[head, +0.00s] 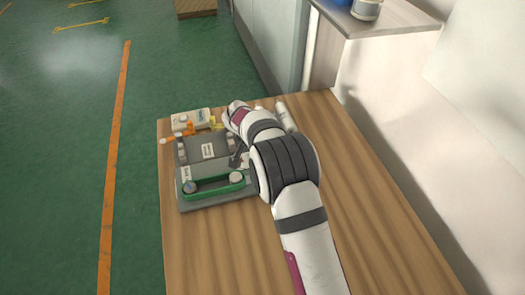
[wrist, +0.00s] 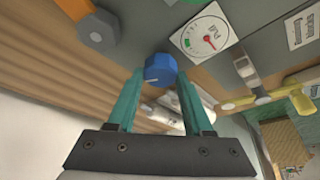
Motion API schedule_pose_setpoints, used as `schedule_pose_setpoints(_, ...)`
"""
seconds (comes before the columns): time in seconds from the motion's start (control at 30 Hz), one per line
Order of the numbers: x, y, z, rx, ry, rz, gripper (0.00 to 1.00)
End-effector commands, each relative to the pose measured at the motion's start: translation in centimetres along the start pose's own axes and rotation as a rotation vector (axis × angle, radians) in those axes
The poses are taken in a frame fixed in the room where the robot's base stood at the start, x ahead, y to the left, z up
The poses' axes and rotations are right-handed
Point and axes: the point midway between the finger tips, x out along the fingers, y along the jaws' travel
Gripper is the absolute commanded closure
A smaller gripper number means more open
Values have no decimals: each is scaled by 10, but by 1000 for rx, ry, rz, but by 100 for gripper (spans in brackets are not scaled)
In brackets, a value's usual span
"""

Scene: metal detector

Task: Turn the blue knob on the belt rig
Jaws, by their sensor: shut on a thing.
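The blue knob (wrist: 160,69) is a faceted knob with a pale line on its side, at the top middle of the wrist view. My gripper (wrist: 160,82) has its two teal fingers on either side of the knob, shut on it at the fingertips. The belt rig (head: 205,170) is a grey board with a green belt loop (head: 215,188) at the left of the table in the head view. In the head view my arm reaches over the rig's right side, and the blue knob and fingertips cannot be made out.
A white dial gauge (wrist: 208,40) with a red needle is just right of the knob. An orange part (wrist: 98,30) is to the left and a yellow handle (wrist: 245,101) to the right. White cylinders (wrist: 188,110) lie behind the fingers. The wooden table (head: 350,200) is bare on the right.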

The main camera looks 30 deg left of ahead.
Motion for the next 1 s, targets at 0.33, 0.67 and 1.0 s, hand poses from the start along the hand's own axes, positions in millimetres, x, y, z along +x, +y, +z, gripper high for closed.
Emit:
schedule_pose_setpoints(0.33, 1, -2, 0, 300, -1, 124, 100)
schedule_pose_setpoints(0.67, 1, -4, 0, 532, 0, 220, 100)
schedule_pose_setpoints(1.0, 1, -4, -1, 660, -2, 273, 100)
